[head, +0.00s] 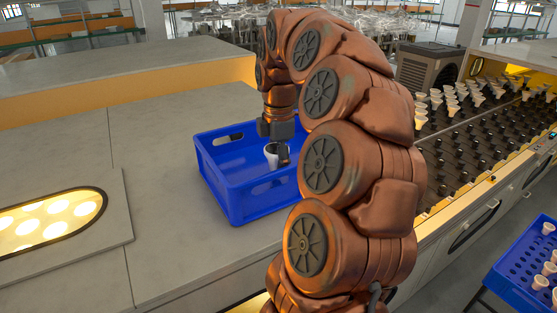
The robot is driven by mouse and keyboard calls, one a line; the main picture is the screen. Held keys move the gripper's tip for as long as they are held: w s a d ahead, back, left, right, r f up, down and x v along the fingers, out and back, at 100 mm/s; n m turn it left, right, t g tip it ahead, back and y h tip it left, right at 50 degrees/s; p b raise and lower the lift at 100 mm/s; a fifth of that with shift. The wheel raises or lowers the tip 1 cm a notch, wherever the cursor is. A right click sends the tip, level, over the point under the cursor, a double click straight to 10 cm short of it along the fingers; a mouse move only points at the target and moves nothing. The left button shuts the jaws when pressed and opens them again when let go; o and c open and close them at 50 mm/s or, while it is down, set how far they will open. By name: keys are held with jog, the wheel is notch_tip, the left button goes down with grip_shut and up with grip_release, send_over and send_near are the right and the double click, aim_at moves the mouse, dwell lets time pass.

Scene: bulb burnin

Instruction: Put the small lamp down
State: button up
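My gripper (277,150) points down into a blue crate (237,201) on the grey worktop. A small white lamp (270,153) shows right at the dark fingers, inside the crate's outline. The fingers are small and dark here, and my arm hides part of the crate's right side. I cannot tell whether the fingers are closed on the lamp or whether the lamp touches the crate floor.
A lit oval panel (45,222) is set in a raised slab at left. At right, a rack (470,135) of dark sockets holds several white lamps at its far end. Another blue crate (515,275) with lamps stands at lower right. Worktop left of the first crate is clear.

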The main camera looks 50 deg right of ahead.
jog(key=shift+f, duration=0.2)
jog(key=o, duration=1.1)
jog(key=shift+c, duration=0.2)
jog(key=shift+r+b, duration=1.05)
jog(key=shift+r, duration=2.95)
